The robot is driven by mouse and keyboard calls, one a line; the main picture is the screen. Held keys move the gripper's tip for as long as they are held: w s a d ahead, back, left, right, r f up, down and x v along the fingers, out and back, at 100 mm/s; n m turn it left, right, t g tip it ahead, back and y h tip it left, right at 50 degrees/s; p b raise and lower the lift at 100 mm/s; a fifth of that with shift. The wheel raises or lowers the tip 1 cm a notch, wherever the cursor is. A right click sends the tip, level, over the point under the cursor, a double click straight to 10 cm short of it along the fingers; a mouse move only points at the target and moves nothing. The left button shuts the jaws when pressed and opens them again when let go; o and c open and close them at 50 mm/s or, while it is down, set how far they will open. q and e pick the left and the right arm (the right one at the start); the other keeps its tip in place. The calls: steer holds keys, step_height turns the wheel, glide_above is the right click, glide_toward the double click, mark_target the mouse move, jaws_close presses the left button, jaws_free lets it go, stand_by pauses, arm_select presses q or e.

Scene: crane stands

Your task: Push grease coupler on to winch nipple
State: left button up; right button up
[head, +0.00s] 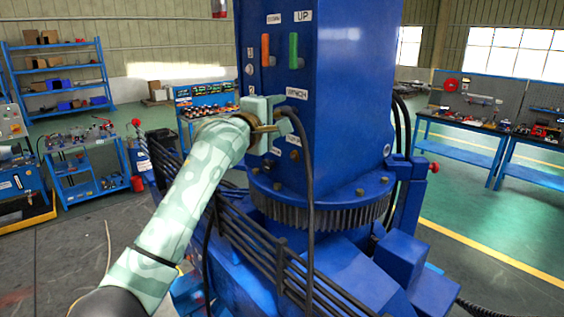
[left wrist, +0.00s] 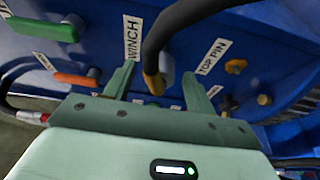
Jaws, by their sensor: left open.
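My left gripper (head: 276,114) is at the blue crane column, just below the WINCH label (head: 297,93). In the left wrist view, its two green fingers (left wrist: 160,88) are open. A black hose (left wrist: 172,25) comes down between them and ends at a brass-coloured coupler end (left wrist: 153,84), with a grey cylindrical part beside it. Gaps show between this end and both fingers. The WINCH label (left wrist: 132,37) is beside the left finger. The winch nipple cannot be made out apart from the coupler, so I cannot tell whether they are joined. My right gripper is out of view.
A brass fitting (left wrist: 235,66) is beside the TOP PIN label (left wrist: 212,56). Orange (head: 265,50) and green (head: 293,50) levers are above the gripper. The hose (head: 309,180) hangs past the toothed ring (head: 320,208). Black rails (head: 270,255) run below my arm.

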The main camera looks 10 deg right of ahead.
arm_select(q)
steer(key=v, duration=0.5)
stand_by(0.4)
